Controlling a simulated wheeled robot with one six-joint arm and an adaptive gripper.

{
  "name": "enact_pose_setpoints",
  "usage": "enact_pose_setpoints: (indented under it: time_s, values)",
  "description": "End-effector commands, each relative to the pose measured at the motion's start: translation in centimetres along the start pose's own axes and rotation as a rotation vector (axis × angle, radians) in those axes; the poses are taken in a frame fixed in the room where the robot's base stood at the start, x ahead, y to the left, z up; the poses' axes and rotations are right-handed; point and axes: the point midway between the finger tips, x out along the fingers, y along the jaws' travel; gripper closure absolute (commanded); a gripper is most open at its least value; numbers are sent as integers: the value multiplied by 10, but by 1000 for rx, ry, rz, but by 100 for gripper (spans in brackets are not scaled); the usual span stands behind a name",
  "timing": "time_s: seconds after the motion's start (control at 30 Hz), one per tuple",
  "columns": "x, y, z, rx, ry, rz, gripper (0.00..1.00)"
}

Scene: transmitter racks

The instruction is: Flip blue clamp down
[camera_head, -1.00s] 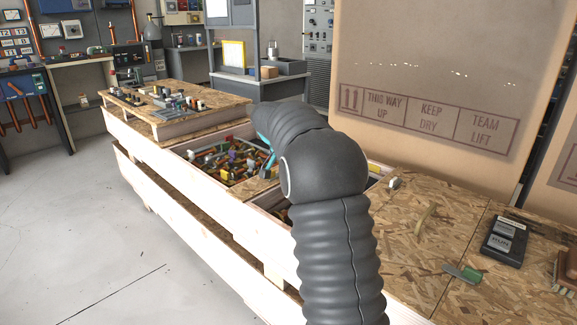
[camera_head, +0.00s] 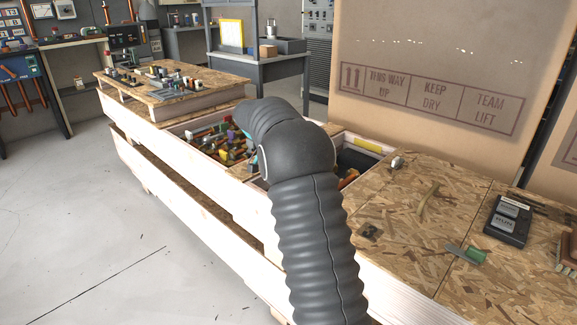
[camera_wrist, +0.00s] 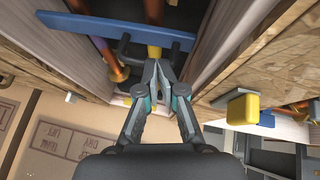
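A long flat blue bar (camera_wrist: 112,25), which looks like the blue clamp, spans the top of the wrist view, above my fingertips, with a dark bracket beside it. A yellow piece (camera_wrist: 154,51) shows just beyond the tips. My gripper (camera_wrist: 159,68) points towards the bar, its fingertips brought together with no clear object between them. I cannot tell whether the tips touch the yellow piece. In the head view my arm hides the gripper and the clamp; the arm reaches down over the crate.
The wooden crate (camera_head: 180,190) holds a bin of mixed coloured parts (camera_head: 222,142). Copper pipes (camera_wrist: 107,60) run close beside my fingers, with wooden walls around. A yellow block (camera_wrist: 236,108) sits right of the gripper. A large cardboard box (camera_head: 440,60) stands behind the board top.

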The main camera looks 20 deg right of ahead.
Motion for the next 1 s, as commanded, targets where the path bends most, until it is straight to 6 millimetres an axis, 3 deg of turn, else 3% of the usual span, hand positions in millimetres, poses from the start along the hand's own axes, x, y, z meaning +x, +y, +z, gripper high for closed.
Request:
enact_pose_setpoints:
  time_s: [0.03, 0.1, 0.43, 0.57, 0.7, 1.0]
  values:
    - [10, -1, 7, -6, -15, 11, 100]
    - [11, -1, 8, -6, -17, 12, 100]
    - [7, 2, 5, -3, -18, 13, 100]
    - [-10, 6, -2, -1, -14, 11, 100]
    - [-40, 11, -13, 2, -5, 2, 100]
    - [-74, -39, -2, 1, 0, -2, 100]
